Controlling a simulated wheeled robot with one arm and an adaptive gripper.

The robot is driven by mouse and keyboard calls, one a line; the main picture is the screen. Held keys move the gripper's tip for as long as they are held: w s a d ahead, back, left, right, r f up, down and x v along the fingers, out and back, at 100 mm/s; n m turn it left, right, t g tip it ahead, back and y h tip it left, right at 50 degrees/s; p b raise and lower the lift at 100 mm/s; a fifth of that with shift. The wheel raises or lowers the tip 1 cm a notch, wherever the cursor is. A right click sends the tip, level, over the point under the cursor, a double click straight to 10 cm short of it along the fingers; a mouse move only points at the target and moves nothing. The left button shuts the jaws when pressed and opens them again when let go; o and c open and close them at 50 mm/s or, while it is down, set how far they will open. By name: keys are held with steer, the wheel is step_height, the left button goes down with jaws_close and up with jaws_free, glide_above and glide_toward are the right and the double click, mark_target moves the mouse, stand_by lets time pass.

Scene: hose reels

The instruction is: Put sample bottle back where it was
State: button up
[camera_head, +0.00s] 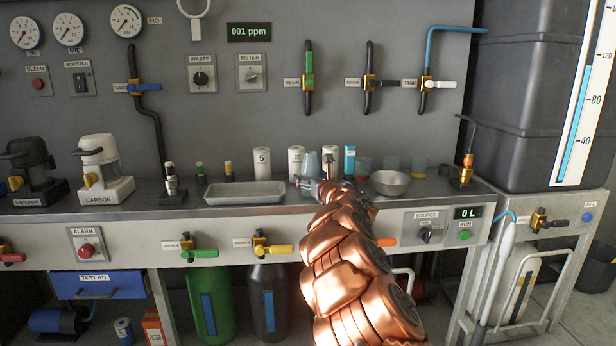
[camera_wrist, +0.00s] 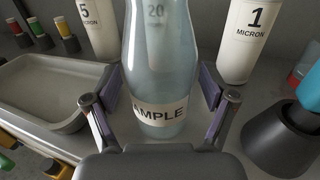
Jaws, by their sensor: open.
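The sample bottle (camera_wrist: 160,90) is a clear, pale blue bottle with a band label reading "AMPLE". It stands upright on the bench between the two fingers of my gripper (camera_wrist: 160,108). The fingers are open on either side of it, and I see gaps between them and the bottle. In the head view the bottle (camera_head: 311,164) shows just behind my gripper (camera_head: 318,183), at the back of the bench, with its lower part hidden. The bottle's top is cut off in the wrist view.
A metal tray (camera_head: 233,194) lies left of my gripper and a steel bowl (camera_head: 390,183) right. White cartridges (camera_head: 262,162) stand behind, one marked 1 micron (camera_wrist: 247,40). A dark grey object (camera_wrist: 285,140) stands close on the right in the wrist view. Small vials (camera_wrist: 67,36) stand at back left.

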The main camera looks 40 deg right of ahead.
steer(key=v, duration=0.9)
steer(key=shift+s+p, duration=0.3)
steer(key=shift+p, duration=0.05)
steer(key=shift+a+r, duration=0.1)
steer(key=shift+r, duration=0.1)
